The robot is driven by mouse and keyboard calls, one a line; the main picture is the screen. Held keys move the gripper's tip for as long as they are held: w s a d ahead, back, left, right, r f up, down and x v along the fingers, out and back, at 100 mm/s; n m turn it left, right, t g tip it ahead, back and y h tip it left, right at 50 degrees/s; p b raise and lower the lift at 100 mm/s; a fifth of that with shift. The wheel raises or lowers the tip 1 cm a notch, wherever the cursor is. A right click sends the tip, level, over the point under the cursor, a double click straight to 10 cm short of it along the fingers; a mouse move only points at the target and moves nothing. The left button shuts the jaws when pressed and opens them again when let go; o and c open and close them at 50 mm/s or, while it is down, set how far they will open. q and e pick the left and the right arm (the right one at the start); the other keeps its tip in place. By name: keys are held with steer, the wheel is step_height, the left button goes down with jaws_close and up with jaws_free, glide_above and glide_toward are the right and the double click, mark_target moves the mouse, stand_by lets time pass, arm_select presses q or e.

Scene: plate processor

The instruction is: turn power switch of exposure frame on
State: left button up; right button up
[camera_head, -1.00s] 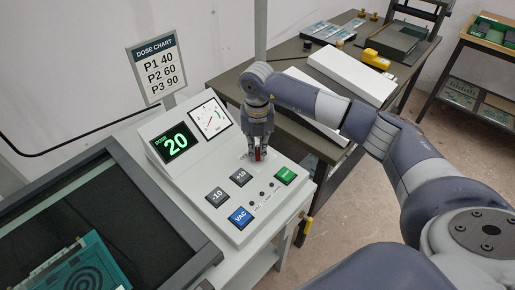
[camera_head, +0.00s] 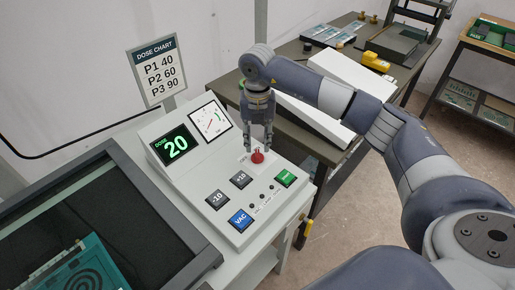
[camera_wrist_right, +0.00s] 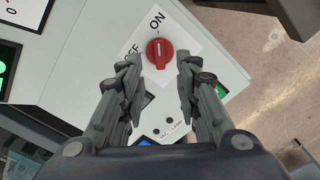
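The exposure frame's red power switch (camera_head: 257,156) is a round knob on the sloped control panel (camera_head: 192,166), near its far right edge. In the right wrist view the red knob (camera_wrist_right: 159,53) has a white line pointing to the ON label (camera_wrist_right: 157,19); the OFF label (camera_wrist_right: 131,49) is partly hidden by a finger. My right gripper (camera_head: 258,145) is open just above the knob, its fingers apart on both sides without visible contact; both fingers also show in the right wrist view (camera_wrist_right: 158,68). The dose display (camera_head: 175,146) is lit with 20. My left gripper is not in view.
A blue VAC button (camera_head: 241,219), a green button (camera_head: 285,177) and grey +10 (camera_head: 241,178) and -10 (camera_head: 217,198) buttons sit near the switch. The dark exposure bed (camera_head: 130,218) lies left. A dark table (camera_head: 300,122) with white boxes stands behind my right arm.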

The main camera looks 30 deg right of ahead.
mark_target(258, 154)
step_height(258, 154, up, 7)
steer(key=shift+r, duration=0.15)
stand_by(0.6)
